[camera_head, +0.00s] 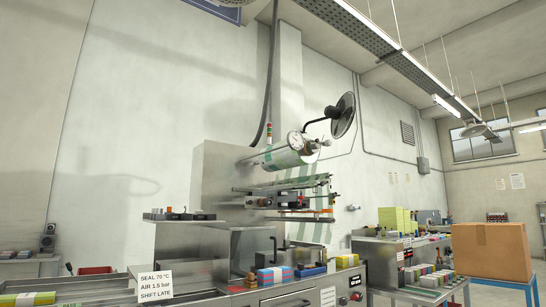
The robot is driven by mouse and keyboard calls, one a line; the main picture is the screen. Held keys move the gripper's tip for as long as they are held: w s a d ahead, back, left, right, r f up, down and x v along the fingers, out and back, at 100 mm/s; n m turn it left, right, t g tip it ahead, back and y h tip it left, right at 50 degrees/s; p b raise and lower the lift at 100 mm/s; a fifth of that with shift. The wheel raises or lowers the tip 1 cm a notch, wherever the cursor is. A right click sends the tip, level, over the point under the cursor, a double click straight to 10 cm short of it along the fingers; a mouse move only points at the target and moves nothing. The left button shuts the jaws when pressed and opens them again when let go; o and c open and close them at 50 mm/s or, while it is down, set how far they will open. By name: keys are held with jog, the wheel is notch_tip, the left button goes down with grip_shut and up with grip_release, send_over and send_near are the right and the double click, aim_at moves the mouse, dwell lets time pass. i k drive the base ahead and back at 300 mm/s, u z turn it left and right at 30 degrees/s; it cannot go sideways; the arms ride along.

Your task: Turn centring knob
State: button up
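A steel flow-wrap machine (212,165) stands against the wall. A printed film roll (288,158) sits on its upper right side, with a pale round end face. My gripper is not in view, and no hand is on any knob.
A black round fan-like disc (343,115) on a bent arm is above the roll. A sign (155,283) stands at the front left. Coloured packs (275,274) lie on the front ledge.

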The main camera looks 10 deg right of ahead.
aim_at(328, 142)
jog(key=u, duration=0.05)
jog(key=i, duration=1)
jog(key=z, duration=0.15)
jog(key=k, duration=1.1)
jog(key=u, duration=0.35)
jog(key=i, duration=1)
